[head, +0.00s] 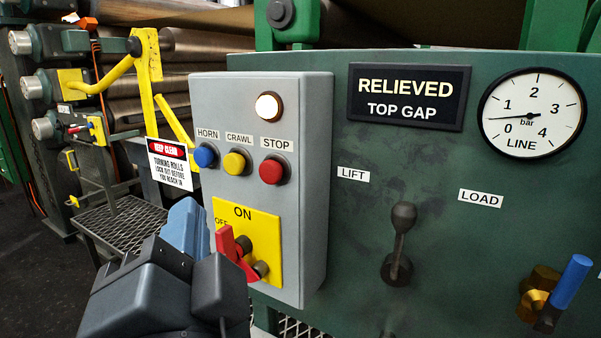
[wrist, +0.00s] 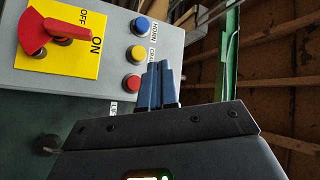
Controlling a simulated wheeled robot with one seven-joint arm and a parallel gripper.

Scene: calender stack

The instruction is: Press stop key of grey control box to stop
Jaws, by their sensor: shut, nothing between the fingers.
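The grey control box (head: 202,105) carries a blue horn key, a yellow crawl key and, at the right of the row, the red stop key (head: 272,171) under its STOP label. The stop key also shows in the wrist view (wrist: 133,83), just left of my fingertips. My gripper (head: 187,222) is in front of the box's lower left side in the head view, below and left of the stop key. Its blue fingers, also in the wrist view (wrist: 160,68), are shut with nothing between them. The fingers look apart from the key; their exact distance is unclear.
A lamp (head: 269,107) glows above the keys. A red rotary handle (head: 232,248) on a yellow plate sits below them, close to my gripper. A dark lever (head: 402,230) and blue-handled valve (head: 573,280) are right. Rolls and yellow bars (head: 146,62) stand left.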

